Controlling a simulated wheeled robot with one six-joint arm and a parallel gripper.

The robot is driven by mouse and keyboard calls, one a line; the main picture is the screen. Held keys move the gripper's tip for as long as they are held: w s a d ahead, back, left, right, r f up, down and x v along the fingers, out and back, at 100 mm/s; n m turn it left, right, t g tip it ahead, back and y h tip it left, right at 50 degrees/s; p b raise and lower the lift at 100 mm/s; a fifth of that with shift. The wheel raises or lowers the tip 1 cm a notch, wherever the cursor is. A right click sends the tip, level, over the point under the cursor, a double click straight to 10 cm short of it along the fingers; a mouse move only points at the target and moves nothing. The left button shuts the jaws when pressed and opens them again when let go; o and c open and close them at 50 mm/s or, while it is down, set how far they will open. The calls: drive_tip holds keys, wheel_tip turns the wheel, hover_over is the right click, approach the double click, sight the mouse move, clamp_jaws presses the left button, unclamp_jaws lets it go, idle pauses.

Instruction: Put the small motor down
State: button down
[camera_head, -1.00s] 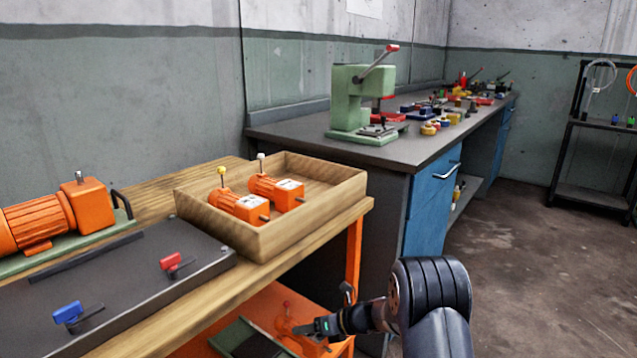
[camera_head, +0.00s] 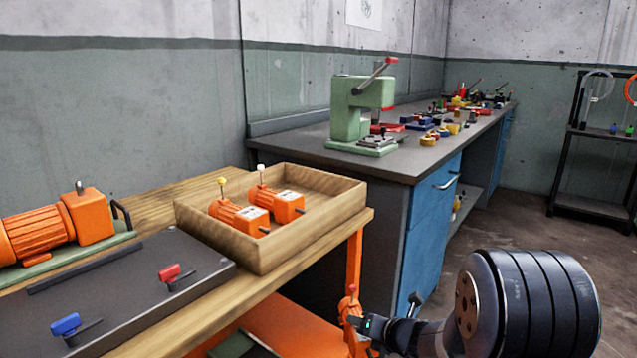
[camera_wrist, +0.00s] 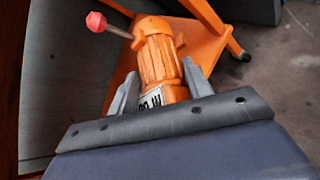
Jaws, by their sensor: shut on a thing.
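My gripper (camera_wrist: 155,78) is shut on an orange small motor (camera_wrist: 158,58) with a red-knobbed shaft (camera_wrist: 96,21). The held motor also shows in the head view, low by the table's orange leg, with its body (camera_head: 353,325) partly hidden by the leg and my gripper (camera_head: 368,324). In the wrist view an orange shelf surface lies behind the motor. I cannot tell any contact. Two other orange motors, one with a yellow knob (camera_head: 222,181) and one with a white knob (camera_head: 261,167), sit in a wooden tray (camera_head: 335,211) on the table.
The wooden table (camera_head: 150,192) also bears a dark panel with a red switch (camera_head: 169,272) and a blue switch (camera_head: 66,324), and a large orange motor (camera_head: 40,233). An orange lower shelf (camera_head: 270,325) is below. A workbench with a green press (camera_head: 350,115) stands behind.

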drive_tip(key=s+d+r+m+t+h, duration=0.1)
drive_tip(key=s+d+m+h, duration=0.15)
drive_tip(key=s+d, duration=0.2)
wheel_tip(320, 180, up, 36)
drive_tip(key=p, duration=3.5)
drive_tip(key=shift+f, duration=0.2)
drive_tip(key=shift+w+a, duration=0.1)
drive_tip(key=shift+a, duration=0.05)
